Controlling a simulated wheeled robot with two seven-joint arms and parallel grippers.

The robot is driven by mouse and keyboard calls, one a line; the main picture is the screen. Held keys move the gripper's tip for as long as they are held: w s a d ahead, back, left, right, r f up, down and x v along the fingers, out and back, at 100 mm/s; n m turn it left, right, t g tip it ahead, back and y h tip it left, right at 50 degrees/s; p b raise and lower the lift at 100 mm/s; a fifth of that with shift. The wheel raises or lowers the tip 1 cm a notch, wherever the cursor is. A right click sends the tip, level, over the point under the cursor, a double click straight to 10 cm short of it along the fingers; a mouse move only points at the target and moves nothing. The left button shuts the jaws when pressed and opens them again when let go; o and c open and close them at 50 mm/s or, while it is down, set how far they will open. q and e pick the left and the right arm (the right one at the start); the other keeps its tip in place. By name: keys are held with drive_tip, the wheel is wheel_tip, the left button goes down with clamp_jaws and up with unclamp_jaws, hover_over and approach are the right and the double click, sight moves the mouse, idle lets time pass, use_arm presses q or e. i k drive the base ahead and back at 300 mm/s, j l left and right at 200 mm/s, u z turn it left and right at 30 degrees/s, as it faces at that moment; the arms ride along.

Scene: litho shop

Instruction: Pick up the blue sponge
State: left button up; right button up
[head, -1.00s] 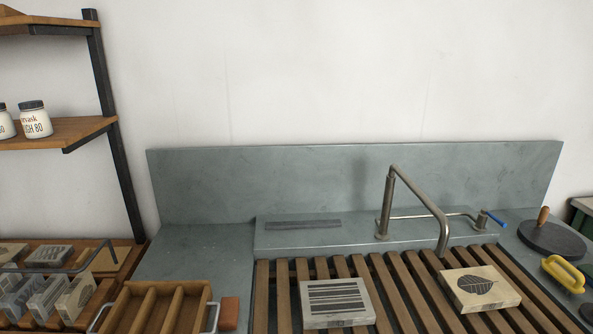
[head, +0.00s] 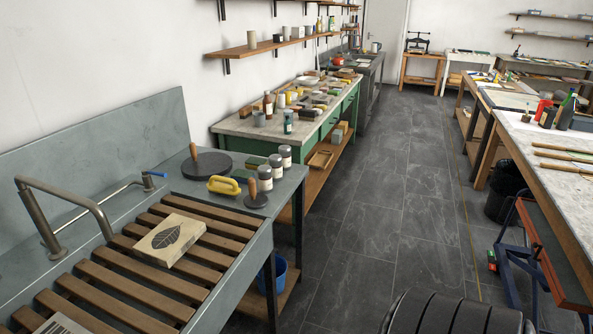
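I cannot make out a blue sponge in the head view. The green workbench (head: 232,128) along the left wall carries many small items, too small to tell apart. Neither of my grippers is in view.
A stone sink with wooden slats (head: 140,282) stands at near left, holding a leaf-printed block (head: 170,240). A blue bucket (head: 275,275) sits below. The dark tiled floor (head: 380,190) is open between the left benches and right tables.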

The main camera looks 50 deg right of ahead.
sight(240, 175)
drive_tip(key=z, duration=1.35)
